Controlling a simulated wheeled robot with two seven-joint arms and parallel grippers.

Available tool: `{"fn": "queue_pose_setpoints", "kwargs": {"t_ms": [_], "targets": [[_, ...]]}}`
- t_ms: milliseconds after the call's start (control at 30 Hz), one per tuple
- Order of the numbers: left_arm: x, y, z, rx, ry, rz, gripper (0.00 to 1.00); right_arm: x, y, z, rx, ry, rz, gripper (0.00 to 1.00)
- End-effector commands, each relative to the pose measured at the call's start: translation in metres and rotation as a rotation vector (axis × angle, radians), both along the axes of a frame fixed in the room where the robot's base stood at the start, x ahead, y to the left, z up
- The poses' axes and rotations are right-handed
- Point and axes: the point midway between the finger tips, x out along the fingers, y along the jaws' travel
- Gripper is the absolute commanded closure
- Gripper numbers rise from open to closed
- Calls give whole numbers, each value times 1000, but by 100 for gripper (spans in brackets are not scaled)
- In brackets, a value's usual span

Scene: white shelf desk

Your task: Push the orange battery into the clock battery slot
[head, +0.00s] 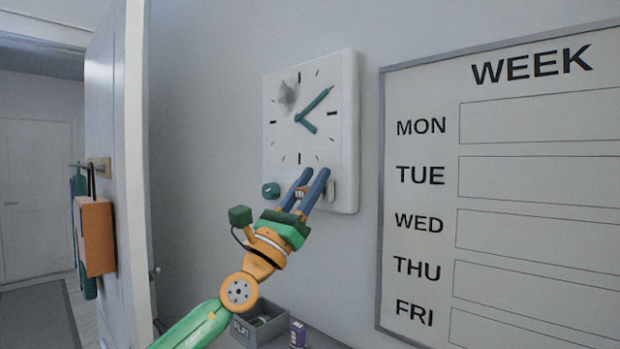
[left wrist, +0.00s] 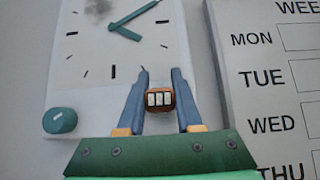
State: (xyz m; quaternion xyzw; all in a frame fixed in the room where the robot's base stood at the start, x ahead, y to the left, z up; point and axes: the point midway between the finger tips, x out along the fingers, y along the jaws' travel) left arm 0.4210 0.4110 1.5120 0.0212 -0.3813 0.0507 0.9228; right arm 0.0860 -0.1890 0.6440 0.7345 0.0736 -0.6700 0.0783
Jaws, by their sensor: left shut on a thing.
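A square white clock (head: 283,150) with teal hands hangs on the wall; it also fills the upper left of the left wrist view (left wrist: 92,55). My left gripper (head: 316,172) is at the clock's lower edge, its two blue fingers pointing up toward the face. In the left wrist view the fingers (left wrist: 160,72) are shut on the orange battery (left wrist: 159,97), which shows white stripes on its near end. The battery slot is not clearly visible; the gripper and battery cover that part of the clock. I cannot tell whether the battery touches the slot. My right gripper is out of view.
A teal knob (head: 270,190) sits at the clock's lower left. A framed week board (head: 382,200) hangs close on the right. Below are a grey box (head: 262,333) and a small purple box (head: 298,334). An orange bag (head: 95,236) hangs at the left.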

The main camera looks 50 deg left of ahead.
Motion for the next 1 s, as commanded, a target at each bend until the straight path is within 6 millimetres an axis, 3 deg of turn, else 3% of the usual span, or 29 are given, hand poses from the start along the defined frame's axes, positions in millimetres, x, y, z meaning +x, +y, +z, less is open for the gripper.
{"fn": "queue_pose_setpoints", "kwargs": {"t_ms": [500,533,633,900,1000], "targets": [[7,0,1,0,0,0,100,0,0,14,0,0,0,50],[7,0,0,1,0,1,58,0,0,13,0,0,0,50],[7,0,0,1,0,1,31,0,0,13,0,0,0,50],[7,0,-1,1,1,1,31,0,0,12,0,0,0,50],[5,1,-7,1,1,2,31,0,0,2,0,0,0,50]]}}
